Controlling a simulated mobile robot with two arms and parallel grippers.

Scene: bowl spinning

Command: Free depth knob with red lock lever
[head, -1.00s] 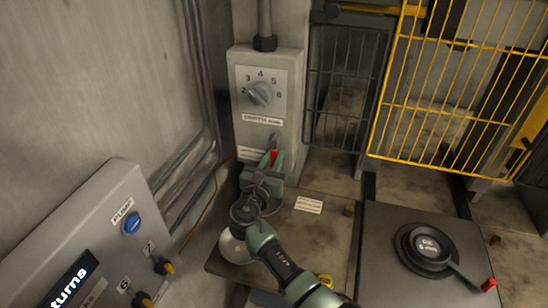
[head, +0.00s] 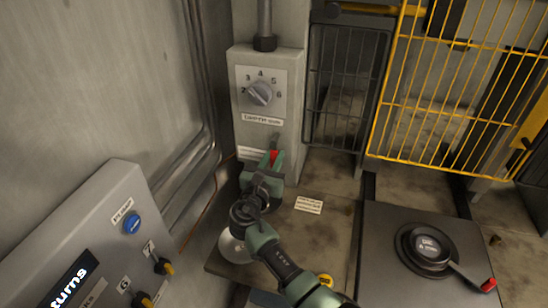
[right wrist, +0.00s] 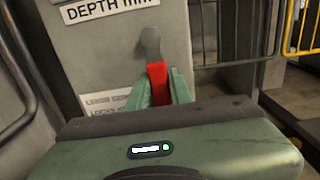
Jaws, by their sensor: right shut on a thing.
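The depth knob (head: 260,93) is a grey dial on a grey box (head: 241,130), with numbers 2 to 6 around it. Below it on the same box is the red lock lever (head: 274,155). In the right wrist view the red lever (right wrist: 158,82) hangs down from a grey pivot (right wrist: 150,42). My right gripper (head: 264,163) is at the lever, and its green fingers (right wrist: 160,90) are shut on the red part from both sides. The lever's lower end is hidden by the gripper body. My left gripper is not in view.
A control panel (head: 85,245) with a blue pump button (head: 132,223) stands at the lower left. A black round die (head: 428,248) with a red-tipped handle sits on a dark plate at the right. A yellow mesh guard (head: 460,100) stands behind it. A pale disc (head: 235,247) lies below the gripper.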

